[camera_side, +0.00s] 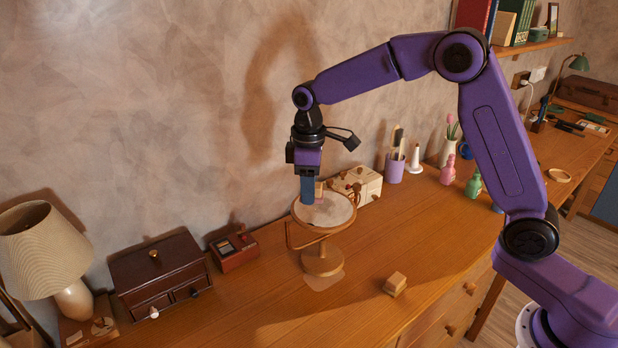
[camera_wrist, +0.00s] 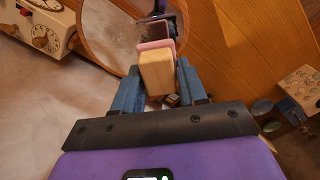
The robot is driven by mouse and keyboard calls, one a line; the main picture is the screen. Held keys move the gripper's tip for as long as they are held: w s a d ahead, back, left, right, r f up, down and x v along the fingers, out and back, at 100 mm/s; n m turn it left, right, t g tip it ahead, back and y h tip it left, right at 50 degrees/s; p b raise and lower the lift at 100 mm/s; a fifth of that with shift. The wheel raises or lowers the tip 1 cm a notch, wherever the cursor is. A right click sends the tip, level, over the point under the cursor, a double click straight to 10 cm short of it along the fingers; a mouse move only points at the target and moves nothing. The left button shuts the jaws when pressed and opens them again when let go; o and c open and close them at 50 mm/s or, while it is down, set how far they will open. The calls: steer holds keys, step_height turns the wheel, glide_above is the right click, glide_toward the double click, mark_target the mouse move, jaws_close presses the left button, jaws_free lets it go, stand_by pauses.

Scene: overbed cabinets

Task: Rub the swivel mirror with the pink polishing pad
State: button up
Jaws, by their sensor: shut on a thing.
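The swivel mirror (camera_side: 325,212) stands on the wooden desk on a round wooden base, its round face tilted upward in a wooden frame. It also shows at the top of the wrist view (camera_wrist: 112,28). My gripper (camera_side: 307,198) points down over the mirror's left part. In the wrist view its blue fingers are shut on the pink polishing pad (camera_wrist: 156,70), a pale wooden block with a pink layer on its far side. The pad's reflection shows just beyond it in the glass. I cannot tell whether the pad touches the mirror. In the side view my fingers mostly hide the pad.
A cream box with knobs (camera_side: 362,184) stands close behind the mirror. A small wooden block (camera_side: 395,284) lies in front to the right. A dark drawer chest (camera_side: 160,272), a red box (camera_side: 234,250) and a lamp (camera_side: 47,250) stand left. The desk around the block is clear.

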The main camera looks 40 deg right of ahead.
mark_target(306, 213)
step_height(306, 213, down, 4)
steer(key=shift+f, duration=0.1)
steer(key=shift+d+f, duration=0.25)
steer(key=shift+f, duration=0.05)
steer(key=shift+c, duration=0.3)
steer(key=shift+s+d+f, duration=0.1)
steer(key=shift+s+d, duration=0.1)
steer(key=shift+d, duration=1.6)
steer(key=shift+s+d, duration=0.2)
steer(key=shift+d, duration=1.55)
steer(key=shift+w+a, duration=0.2)
steer(key=shift+a, duration=1.8)
steer(key=shift+w+a, duration=0.2)
steer(key=shift+a, duration=1.75)
steer(key=shift+w+d, duration=0.15)
steer(key=shift+w, duration=0.3)
steer(key=shift+w+d, duration=0.1)
steer(key=shift+d, duration=0.2)
steer(key=shift+s+d, duration=0.2)
steer(key=shift+d, duration=1.6)
steer(key=shift+s+d, duration=0.2)
steer(key=shift+d, duration=1.6)
steer(key=shift+w+a, duration=0.2)
steer(key=shift+a, duration=1.8)
steer(key=shift+w+a, duration=0.2)
steer(key=shift+a, duration=1.75)
steer(key=shift+d+r, duration=0.1)
steer(key=shift+r, duration=4.05)
